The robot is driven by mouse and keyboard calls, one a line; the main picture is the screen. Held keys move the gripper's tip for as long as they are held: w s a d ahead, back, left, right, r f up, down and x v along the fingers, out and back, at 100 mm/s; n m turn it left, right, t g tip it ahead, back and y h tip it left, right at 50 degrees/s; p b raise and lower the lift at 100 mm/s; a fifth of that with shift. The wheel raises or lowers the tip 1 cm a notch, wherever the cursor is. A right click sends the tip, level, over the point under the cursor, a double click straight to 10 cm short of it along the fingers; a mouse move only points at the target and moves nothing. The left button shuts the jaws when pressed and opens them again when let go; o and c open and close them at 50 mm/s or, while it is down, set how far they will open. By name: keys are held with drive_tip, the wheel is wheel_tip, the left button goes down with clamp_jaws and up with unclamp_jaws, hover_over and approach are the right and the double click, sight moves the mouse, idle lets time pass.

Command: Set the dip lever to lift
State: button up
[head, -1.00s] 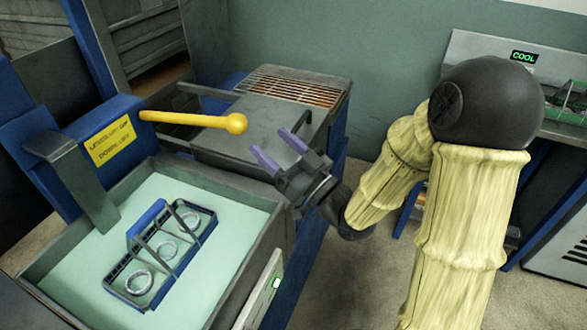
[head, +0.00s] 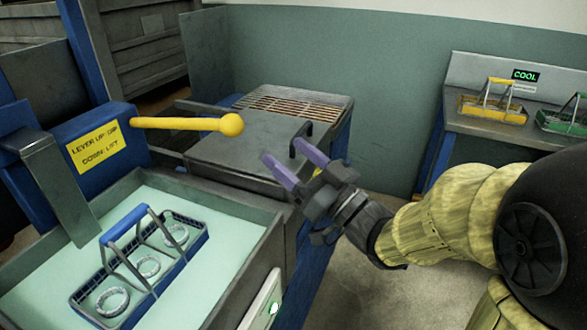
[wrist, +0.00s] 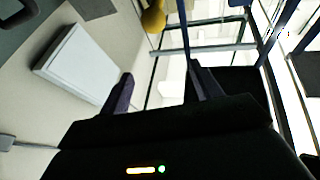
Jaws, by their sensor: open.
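The dip lever (head: 185,123) is a yellow rod with a round knob, reaching right from a blue housing (head: 50,170). It stands about level. A yellow label (head: 95,150) on the housing reads "LEVER UP: DIP, DOWN: LIFT". My gripper (head: 288,162) is open and empty, with purple fingers, to the right of and a little below the knob, apart from it. In the wrist view my gripper's fingers (wrist: 160,88) are spread, and a yellow rounded thing (wrist: 153,18), likely the knob, shows at the top edge.
Below the lever, a tank (head: 235,270) of pale green liquid holds a blue-handled basket (head: 140,262) with rings. A grey metal unit with a grate (head: 290,104) and black handle stands behind my gripper. At the right, a bench (head: 480,122) under a COOL sign holds yellow and green baskets.

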drive_tip(key=shift+w+d, duration=0.1)
drive_tip(key=c, duration=0.5)
drive_tip(key=w+f+h, duration=0.1)
drive_tip(key=w+d+f+m+h, duration=0.1)
drive_tip(key=h, duration=0.1)
drive_tip(key=w+d+f+m+t+h, duration=0.1)
drive_tip(key=shift+f, duration=0.4)
clamp_jaws()
drive_tip(key=w+d+f+m+g+h, duration=0.1)
drive_tip(key=d+f+m+g+h, duration=0.1)
drive_tip(key=d+f+h, duration=0.4)
drive_tip(key=w+d+f+m+g+h, duration=0.1)
drive_tip(key=d+f+m+h, duration=0.25)
drive_tip(key=f, duration=0.35)
drive_tip(key=s+d+f+m+g+h, duration=0.1)
drive_tip(key=s+d+f+g+h, duration=0.1)
drive_tip(key=s+f+g, duration=0.8)
drive_tip(key=s+h, duration=0.1)
drive_tip(key=s, duration=0.2)
drive_tip(key=shift+s+d+f, duration=0.25)
drive_tip(key=shift+s+d, duration=0.1)
drive_tip(key=shift+d, duration=0.05)
drive_tip(key=shift+d, duration=0.1)
